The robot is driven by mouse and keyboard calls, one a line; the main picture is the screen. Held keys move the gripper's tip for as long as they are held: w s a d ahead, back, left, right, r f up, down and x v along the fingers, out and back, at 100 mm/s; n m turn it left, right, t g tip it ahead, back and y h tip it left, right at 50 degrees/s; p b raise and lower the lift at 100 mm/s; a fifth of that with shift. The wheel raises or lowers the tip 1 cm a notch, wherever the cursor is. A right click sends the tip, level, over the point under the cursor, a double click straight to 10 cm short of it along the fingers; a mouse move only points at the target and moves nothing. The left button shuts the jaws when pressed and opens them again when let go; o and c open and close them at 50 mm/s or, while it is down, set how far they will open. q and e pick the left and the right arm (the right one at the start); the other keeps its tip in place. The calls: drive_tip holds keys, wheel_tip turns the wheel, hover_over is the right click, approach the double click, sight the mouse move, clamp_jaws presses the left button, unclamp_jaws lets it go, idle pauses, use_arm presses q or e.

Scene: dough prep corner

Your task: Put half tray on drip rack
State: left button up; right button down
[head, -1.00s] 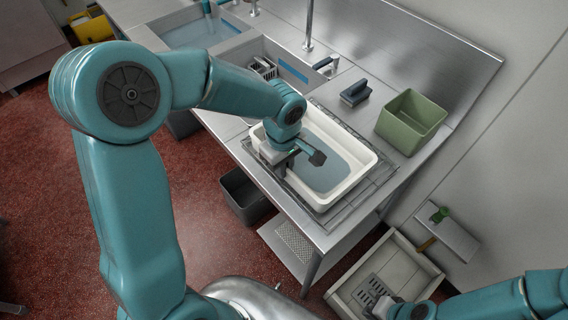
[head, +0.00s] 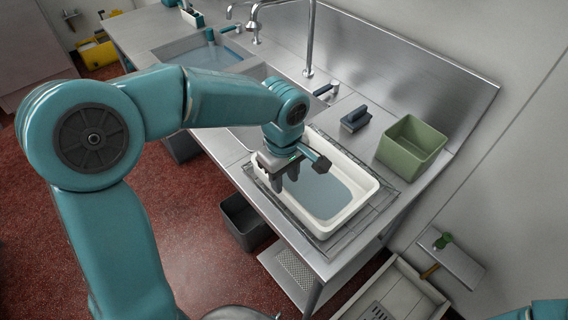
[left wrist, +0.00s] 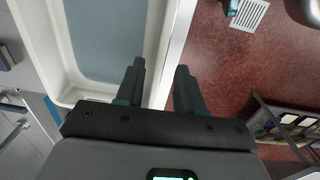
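The half tray (head: 367,197) is a white, rectangular, deep tray with a blue-grey inside. It lies flat on the drip rack (head: 376,206), a dark grid whose edges show around it on the steel counter. My left gripper (head: 278,182) is over the tray's left end, fingers pointing down, open and empty. In the left wrist view, the two fingers (left wrist: 160,82) are spread apart, with the tray's white rim (left wrist: 171,50) between and beyond them. My right gripper is out of view; only a bit of its arm shows at the bottom right.
A green bin (head: 411,146) and a dark block-like object (head: 356,119) stand behind the tray. Sinks and a tall faucet (head: 309,40) are at the back left. A dark bin (head: 243,222) is on the red floor; a pale floor basin (head: 405,290) is at lower right.

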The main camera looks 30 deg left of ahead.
use_arm(q)
wheel_tip(320, 180, up, 6)
drive_tip(key=shift+s+f, duration=0.1)
drive_tip(key=shift+s, duration=0.1)
idle(0.6)
